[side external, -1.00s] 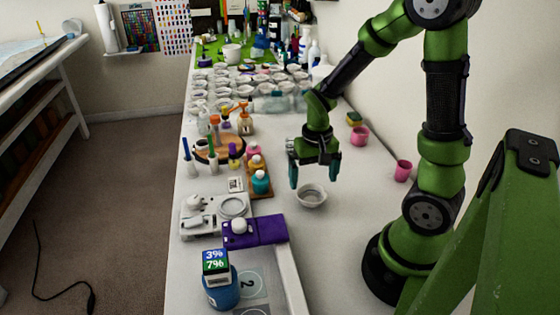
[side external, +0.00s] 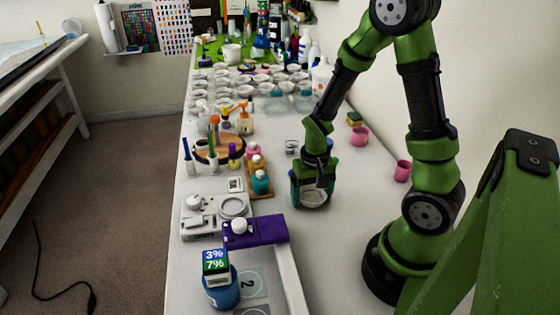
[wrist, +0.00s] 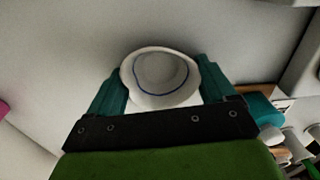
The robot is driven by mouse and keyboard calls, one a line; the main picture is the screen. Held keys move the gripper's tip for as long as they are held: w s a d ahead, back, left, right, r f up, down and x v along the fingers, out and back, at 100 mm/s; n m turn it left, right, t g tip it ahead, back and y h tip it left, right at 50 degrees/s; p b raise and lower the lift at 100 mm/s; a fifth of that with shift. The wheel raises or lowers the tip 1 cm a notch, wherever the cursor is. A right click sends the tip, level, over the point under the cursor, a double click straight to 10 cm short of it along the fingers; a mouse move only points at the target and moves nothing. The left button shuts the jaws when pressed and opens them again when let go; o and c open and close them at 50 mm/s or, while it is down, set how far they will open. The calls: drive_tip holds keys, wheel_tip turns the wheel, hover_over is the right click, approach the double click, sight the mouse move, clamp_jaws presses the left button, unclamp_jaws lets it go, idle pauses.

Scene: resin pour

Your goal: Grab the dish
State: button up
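The dish (side external: 313,198) is a small white round bowl on the white table. My gripper (side external: 313,190) is lowered over it, pointing down, with a teal finger on either side. In the wrist view the dish (wrist: 160,78) lies between the two fingers of my gripper (wrist: 162,75), with a thin blue ring inside it. The fingers are spread about as wide as the dish and look very close to its rim. I cannot tell whether they touch it. Part of the dish's far side is hidden by my gripper in the side view.
A purple scraper-like block (side external: 255,231) and a white scale (side external: 215,214) lie front left. Small bottles on a wooden tray (side external: 262,190) stand left of my gripper. Pink cups (side external: 403,171) stand to the right. Many small cups (side external: 245,82) fill the back. Table around the dish is clear.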

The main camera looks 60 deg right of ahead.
drive_tip(key=shift+c, duration=0.8)
